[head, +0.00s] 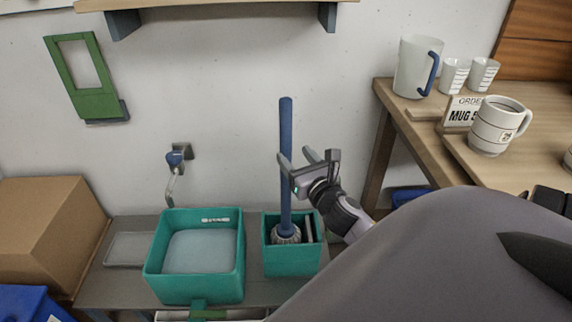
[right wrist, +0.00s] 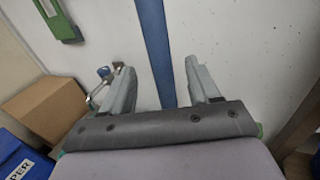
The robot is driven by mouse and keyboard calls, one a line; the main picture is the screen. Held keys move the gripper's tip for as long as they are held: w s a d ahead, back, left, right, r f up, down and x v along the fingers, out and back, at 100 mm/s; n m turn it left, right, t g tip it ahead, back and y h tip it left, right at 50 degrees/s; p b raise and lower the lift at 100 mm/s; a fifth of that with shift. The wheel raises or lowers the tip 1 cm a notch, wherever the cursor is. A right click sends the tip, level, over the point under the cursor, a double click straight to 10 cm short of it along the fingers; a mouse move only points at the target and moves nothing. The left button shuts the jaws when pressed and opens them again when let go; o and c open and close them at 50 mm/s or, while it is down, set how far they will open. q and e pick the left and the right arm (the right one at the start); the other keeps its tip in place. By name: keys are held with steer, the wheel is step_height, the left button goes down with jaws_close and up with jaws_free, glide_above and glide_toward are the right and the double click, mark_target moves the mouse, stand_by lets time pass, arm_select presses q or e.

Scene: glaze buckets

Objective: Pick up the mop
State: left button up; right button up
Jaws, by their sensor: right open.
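The mop has a long blue handle (head: 286,150) and a grey head (head: 286,233). It stands upright with its head down in the smaller teal bucket (head: 291,262). My right gripper (head: 296,157) is open at the middle of the handle, coming in from the right. In the right wrist view the blue handle (right wrist: 154,40) runs between the two open fingers, with a gap on each side. I cannot tell how deep it sits between them. My left gripper is not in view.
A larger teal bucket (head: 197,290) with pale liquid stands left of the mop's bucket on a grey bench (head: 100,285). A wall tap (head: 177,160) is above it. A wooden table (head: 408,125) at right holds a pitcher (head: 414,66) and a mug (head: 496,128). A cardboard box (head: 45,230) is at left.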

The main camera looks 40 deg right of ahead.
mark_target(288, 147)
steer(key=shift+x, duration=3.05)
steer(key=shift+r, duration=0.15)
steer(key=shift+r, duration=0.1)
steer(key=c, duration=1)
